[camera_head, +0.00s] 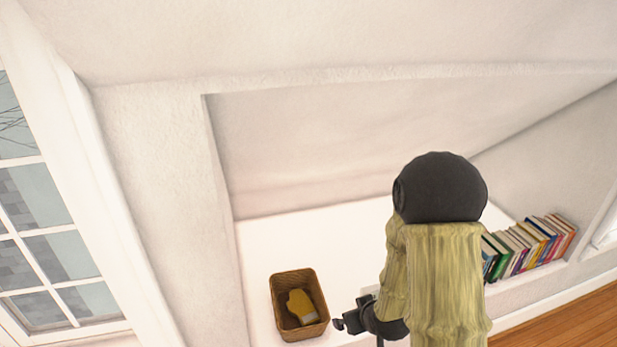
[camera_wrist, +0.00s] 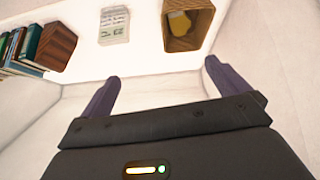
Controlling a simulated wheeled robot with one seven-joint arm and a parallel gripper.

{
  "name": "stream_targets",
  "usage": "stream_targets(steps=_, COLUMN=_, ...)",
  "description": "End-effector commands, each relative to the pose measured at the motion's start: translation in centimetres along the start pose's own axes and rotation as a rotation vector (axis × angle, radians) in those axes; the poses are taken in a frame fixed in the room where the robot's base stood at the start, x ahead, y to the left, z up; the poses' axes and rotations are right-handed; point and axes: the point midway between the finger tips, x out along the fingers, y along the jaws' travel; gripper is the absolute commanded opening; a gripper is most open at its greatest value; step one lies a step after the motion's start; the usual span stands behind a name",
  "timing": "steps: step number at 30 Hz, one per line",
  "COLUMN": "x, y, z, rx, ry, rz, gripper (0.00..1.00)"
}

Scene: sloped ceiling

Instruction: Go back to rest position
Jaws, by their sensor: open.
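My gripper is open and empty in the wrist view (camera_wrist: 162,92), its two purple fingers spread wide apart with nothing between them. In the head view my arm is raised at the centre right, with dark joints and yellowish covers. My gripper (camera_head: 345,325) is at the lower middle there, just right of a wicker basket, partly hidden by my arm. The brown basket (camera_head: 274,296) stands on a white ledge (camera_head: 262,245) and holds a yellow mitt (camera_head: 300,305). The basket (camera_wrist: 194,42) and the mitt (camera_wrist: 179,23) also show at the top of the wrist view, beyond the fingers.
A row of books (camera_head: 530,245) stands on the ledge at right. In the wrist view, a brown wooden block (camera_wrist: 57,46) and a pale printed item (camera_wrist: 114,26) lie between books and basket. The sloped ceiling (camera_head: 340,130) hangs over the ledge. A window (camera_head: 40,240) is at left.

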Motion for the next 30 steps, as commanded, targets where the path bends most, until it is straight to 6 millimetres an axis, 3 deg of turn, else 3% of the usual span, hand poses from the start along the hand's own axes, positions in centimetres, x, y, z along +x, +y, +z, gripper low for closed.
stream_targets(steps=1, x=-2.3, y=0.6, z=-1.1, rx=0.021, ry=-0.025, rz=0.017, gripper=1.0)
stream_targets(steps=8, x=-10.5, y=1.6, z=-1.9, rx=0.136, ry=-0.186, rz=0.065, gripper=1.0)
stream_targets(steps=15, x=-19.4, y=1.0, z=-1.7, rx=0.27, ry=-0.34, rz=0.074, gripper=1.0)
stream_targets(steps=18, x=-21.8, y=0.4, z=-1.3, rx=0.309, ry=-0.387, rz=0.069, gripper=1.0)
stream_targets(steps=21, x=-22.9, y=0.1, z=-0.9, rx=0.328, ry=-0.414, rz=0.064, gripper=1.0)
stream_targets(steps=30, x=-22.9, y=0.0, z=-0.8, rx=0.331, ry=-0.421, rz=0.063, gripper=1.0)
